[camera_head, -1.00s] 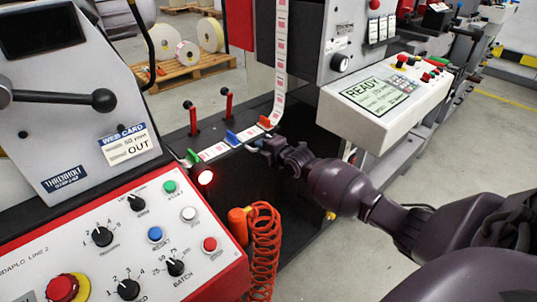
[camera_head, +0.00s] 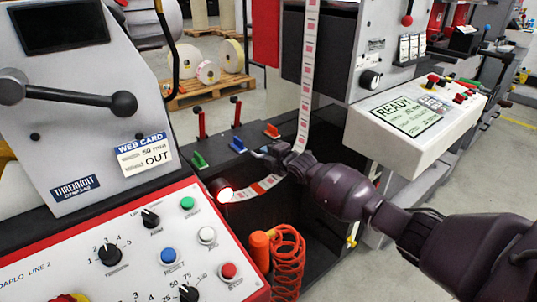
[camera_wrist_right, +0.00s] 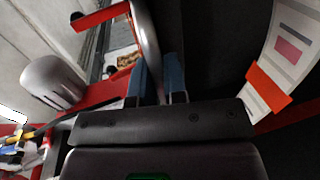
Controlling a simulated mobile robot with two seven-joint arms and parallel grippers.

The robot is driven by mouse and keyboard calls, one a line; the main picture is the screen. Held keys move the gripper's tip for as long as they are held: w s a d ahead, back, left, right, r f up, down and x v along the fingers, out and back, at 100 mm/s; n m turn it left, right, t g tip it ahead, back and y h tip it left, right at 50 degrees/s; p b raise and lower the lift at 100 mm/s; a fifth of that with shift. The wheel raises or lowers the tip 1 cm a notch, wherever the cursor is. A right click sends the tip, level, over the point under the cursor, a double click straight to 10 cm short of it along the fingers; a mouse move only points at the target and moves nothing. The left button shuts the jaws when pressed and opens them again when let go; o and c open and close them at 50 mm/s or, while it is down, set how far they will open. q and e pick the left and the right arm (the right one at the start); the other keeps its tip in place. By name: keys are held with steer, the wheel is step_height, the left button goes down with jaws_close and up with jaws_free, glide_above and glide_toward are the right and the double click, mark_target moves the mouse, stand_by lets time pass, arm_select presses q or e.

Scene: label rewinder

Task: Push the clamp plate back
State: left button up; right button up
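A dark ledge (camera_head: 218,160) carries a green tab (camera_head: 199,160), a blue tab (camera_head: 237,144) and an orange tab (camera_head: 271,131). Two upright red levers (camera_head: 201,124) with dark tops stand behind it. I cannot tell for sure which part is the clamp plate. My right gripper (camera_head: 258,152) is at the ledge's front edge, just right of the blue tab. In the right wrist view its blue fingers (camera_wrist_right: 157,78) are close together, with a grey curved bar (camera_wrist_right: 146,35) seemingly between or behind them; grip and contact are unclear. My left gripper is out of view.
The printed label strip (camera_head: 309,70) hangs down past my right gripper and sags before the ledge, near a lit lamp (camera_head: 222,192). A coiled orange hose (camera_head: 288,262) hangs below. A control panel (camera_head: 130,240) is at left, a READY display (camera_head: 406,115) at right.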

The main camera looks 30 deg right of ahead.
steer(key=o, duration=0.4)
steer(key=shift+w, duration=0.3)
steer(key=shift+s, duration=0.1)
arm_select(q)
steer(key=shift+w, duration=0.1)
arm_select(e)
steer(key=shift+s+r, duration=0.1)
steer(key=shift+s+r, duration=0.15)
steer(key=shift+s, duration=0.1)
arm_select(q)
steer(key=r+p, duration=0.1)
steer(key=p, duration=0.1)
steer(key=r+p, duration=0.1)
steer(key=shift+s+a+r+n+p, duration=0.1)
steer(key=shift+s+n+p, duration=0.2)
steer(key=shift+p, duration=0.1)
arm_select(e)
steer(key=v, duration=1)
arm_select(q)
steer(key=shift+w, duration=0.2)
